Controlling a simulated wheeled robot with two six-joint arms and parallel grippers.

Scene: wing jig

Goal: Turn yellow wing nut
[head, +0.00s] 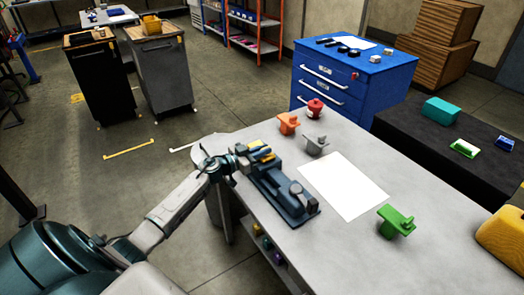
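A dark blue-grey jig (284,197) lies along the left edge of the grey table. At its far end is a small yellow part (267,157) that may be the yellow wing nut; its shape is too small to make out. My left gripper (245,156) is at that far end, beside or over the yellow part. Whether its fingers touch the part, and whether they are open or shut, I cannot tell. My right gripper is out of view.
On the table (275,258) stand an orange piece (288,123), a grey piece (316,145), a red piece (315,107) and a green piece (396,221). A white sheet (345,186) lies flat mid-table. A large yellow object (503,240) sits at the right edge.

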